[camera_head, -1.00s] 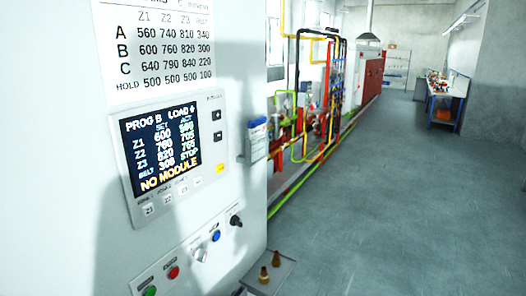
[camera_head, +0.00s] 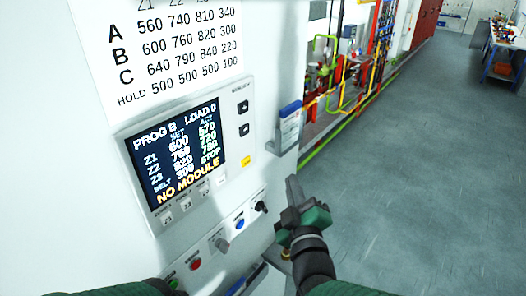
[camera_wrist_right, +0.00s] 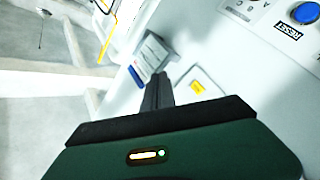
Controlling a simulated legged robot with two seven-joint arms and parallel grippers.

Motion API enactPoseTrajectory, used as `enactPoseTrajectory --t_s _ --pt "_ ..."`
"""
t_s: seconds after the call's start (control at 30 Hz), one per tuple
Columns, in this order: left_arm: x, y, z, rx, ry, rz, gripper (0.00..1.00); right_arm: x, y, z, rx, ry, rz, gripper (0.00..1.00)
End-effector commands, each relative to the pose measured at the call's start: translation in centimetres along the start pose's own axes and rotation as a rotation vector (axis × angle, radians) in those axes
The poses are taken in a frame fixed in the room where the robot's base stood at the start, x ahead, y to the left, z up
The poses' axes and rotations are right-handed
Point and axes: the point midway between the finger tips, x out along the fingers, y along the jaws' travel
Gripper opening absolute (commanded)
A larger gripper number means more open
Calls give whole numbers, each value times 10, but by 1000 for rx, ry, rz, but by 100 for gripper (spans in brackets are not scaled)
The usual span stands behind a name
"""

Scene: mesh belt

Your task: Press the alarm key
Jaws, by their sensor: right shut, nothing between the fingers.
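The control panel (camera_head: 190,150) on the white cabinet has a screen reading PROG B with NO MODULE in yellow. A small yellow key (camera_head: 245,161) sits at the panel's lower right; its label is too small to read, so I cannot confirm it is the alarm key. It also shows in the right wrist view (camera_wrist_right: 197,88). My right gripper (camera_head: 292,184) is shut and empty, pointing upward, to the right of and below the yellow key, apart from it. Its fingers show in the right wrist view (camera_wrist_right: 157,92). Only part of my left arm shows at the bottom left.
A grey and blue box (camera_head: 290,125) juts from the cabinet side, just above the right gripper. Below the panel are a red button (camera_head: 195,264), a blue button (camera_head: 239,224) and a black knob (camera_head: 261,207). Open floor lies to the right.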

Motion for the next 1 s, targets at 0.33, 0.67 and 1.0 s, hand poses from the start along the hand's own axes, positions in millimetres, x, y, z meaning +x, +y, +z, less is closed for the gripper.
enactPoseTrajectory --t_s 0.33,0.67,1.0 --pt "-1 0 0 -1 0 0 36 9 -5 -1 1 -3 -5 0" --pt "-10 0 -2 -1 0 0 36 39 -27 -24 2 -3 -6 0" --pt "-14 0 -3 -1 0 0 36 64 -46 -41 2 -4 -5 0"
